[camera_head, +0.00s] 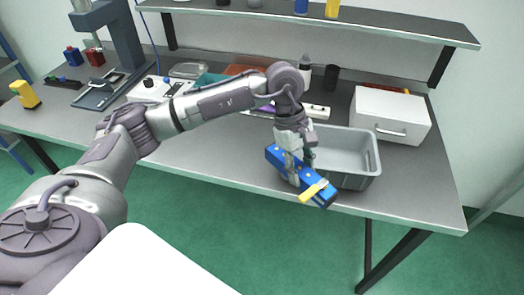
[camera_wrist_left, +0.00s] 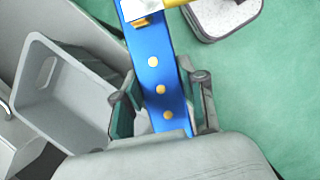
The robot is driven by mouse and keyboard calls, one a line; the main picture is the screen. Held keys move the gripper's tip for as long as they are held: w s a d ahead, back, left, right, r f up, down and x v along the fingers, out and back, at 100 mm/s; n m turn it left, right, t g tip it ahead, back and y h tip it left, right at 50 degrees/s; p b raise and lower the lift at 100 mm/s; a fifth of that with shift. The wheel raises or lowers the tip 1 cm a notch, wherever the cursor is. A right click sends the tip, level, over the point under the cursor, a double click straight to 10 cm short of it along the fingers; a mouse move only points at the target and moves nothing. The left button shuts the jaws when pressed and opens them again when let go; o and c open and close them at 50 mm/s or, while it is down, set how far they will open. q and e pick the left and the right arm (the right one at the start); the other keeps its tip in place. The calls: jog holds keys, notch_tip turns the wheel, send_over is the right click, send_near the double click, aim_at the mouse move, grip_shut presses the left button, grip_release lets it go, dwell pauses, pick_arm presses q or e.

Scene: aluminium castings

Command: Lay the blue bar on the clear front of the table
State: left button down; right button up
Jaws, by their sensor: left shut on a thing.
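The blue bar (camera_head: 320,191) has a row of brass-coloured dots and slants down to the right in the head view. My left gripper (camera_head: 295,170) is shut on it. The bar (camera_wrist_left: 152,62) also shows between the fingers of my left gripper (camera_wrist_left: 161,100) in the left wrist view. A yellow piece (camera_head: 312,191) lies across the bar near its right end; I cannot tell whether it is fixed to it. The bar appears at the front edge of the table (camera_head: 210,160), just in front of the grey bin. Its exact height is unclear. My right gripper is not in view.
The open grey bin (camera_head: 372,160) stands close behind and right of the bar. A white box (camera_head: 390,117) with a handle stands further right. A shelf (camera_head: 390,30) spans the back. The front strip left of the bin and the right corner are clear.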

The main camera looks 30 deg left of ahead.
pick_arm(q)
jog(key=s+a+m+g+y, duration=0.3)
jog(key=s+m, duration=0.7)
jog(key=m, duration=0.4)
jog(key=shift+a+m+y, duration=0.2)
jog(key=shift+m+y, duration=0.1)
jog(key=shift+y, duration=0.2)
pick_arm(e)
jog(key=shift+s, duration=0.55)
